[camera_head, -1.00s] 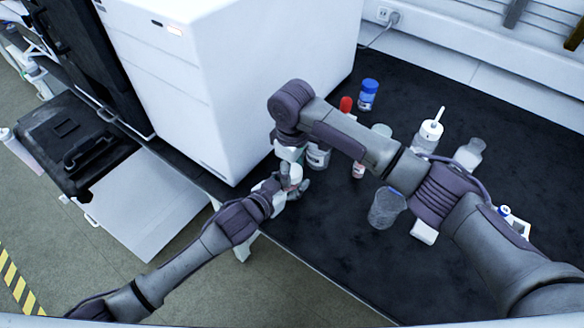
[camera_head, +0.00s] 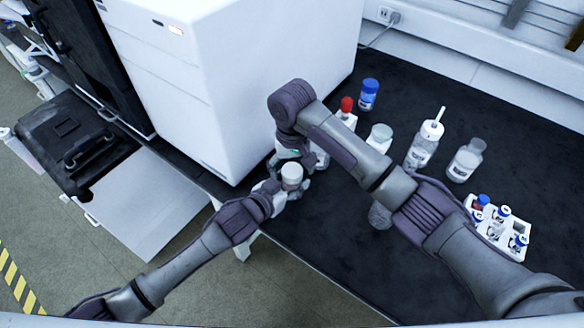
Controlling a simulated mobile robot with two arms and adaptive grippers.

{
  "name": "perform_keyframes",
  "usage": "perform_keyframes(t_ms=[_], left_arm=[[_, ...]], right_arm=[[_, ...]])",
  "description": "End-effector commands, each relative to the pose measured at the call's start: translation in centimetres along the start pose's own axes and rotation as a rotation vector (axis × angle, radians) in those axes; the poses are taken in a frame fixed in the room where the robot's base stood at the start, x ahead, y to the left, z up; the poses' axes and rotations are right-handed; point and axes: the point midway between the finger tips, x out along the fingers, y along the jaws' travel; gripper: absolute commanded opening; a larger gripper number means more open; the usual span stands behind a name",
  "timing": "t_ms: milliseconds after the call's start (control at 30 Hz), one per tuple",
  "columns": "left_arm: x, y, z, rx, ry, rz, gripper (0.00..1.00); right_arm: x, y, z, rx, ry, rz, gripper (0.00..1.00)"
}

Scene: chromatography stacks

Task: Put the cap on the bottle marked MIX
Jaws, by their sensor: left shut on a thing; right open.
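My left gripper (camera_head: 284,184) is at the near left edge of the dark bench, shut on a small container with a white round top (camera_head: 291,170). Whether that top is a separate cap or part of the container I cannot tell. My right gripper (camera_head: 290,153) is just behind and above it, open, pointing down, partly hidden by its own wrist. A pale bottle (camera_head: 321,157) shows partly behind the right arm. No MIX label is readable in this view, so I cannot tell which bottle bears it.
A blue-capped jar (camera_head: 368,94), a red-topped bottle (camera_head: 346,106), a pale-lidded jar (camera_head: 380,137), a wash bottle (camera_head: 424,146) and a clear bottle (camera_head: 466,160) stand behind my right arm. A vial rack (camera_head: 487,232) is at right, a beaker (camera_head: 379,216) partly hidden. A white instrument (camera_head: 235,90) borders the left.

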Motion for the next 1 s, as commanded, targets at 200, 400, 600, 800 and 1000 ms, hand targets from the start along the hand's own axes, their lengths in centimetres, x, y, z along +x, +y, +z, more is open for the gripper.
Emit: perform_keyframes(t_ms=[200, 400, 600, 800, 1000], left_arm=[[0.0, 0.1, 0.0, -0.001, -0.001, 0.001, 0.0], [0.0, 0.1, 0.0, -0.001, -0.001, 0.001, 0.0], [0.0, 0.1, 0.0, -0.001, -0.001, 0.001, 0.0], [0.0, 0.0, 0.0, 0.0, -0.001, 0.0, 0.0], [0.0, 0.0, 0.0, 0.0, -0.001, 0.0, 0.0]], right_arm=[[-2.7, -0.1, -0.1, -0.002, 0.005, -0.002, 0.82], [-7.2, -0.1, -0.1, -0.001, 0.006, -0.002, 0.82], [-10.6, 0.1, -0.2, -0.001, 0.007, 0.004, 0.82], [-11.9, 0.0, -0.1, 0.001, 0.002, 0.001, 0.82], [-11.9, 0.0, 0.0, 0.0, 0.0, 0.0, 0.82]])
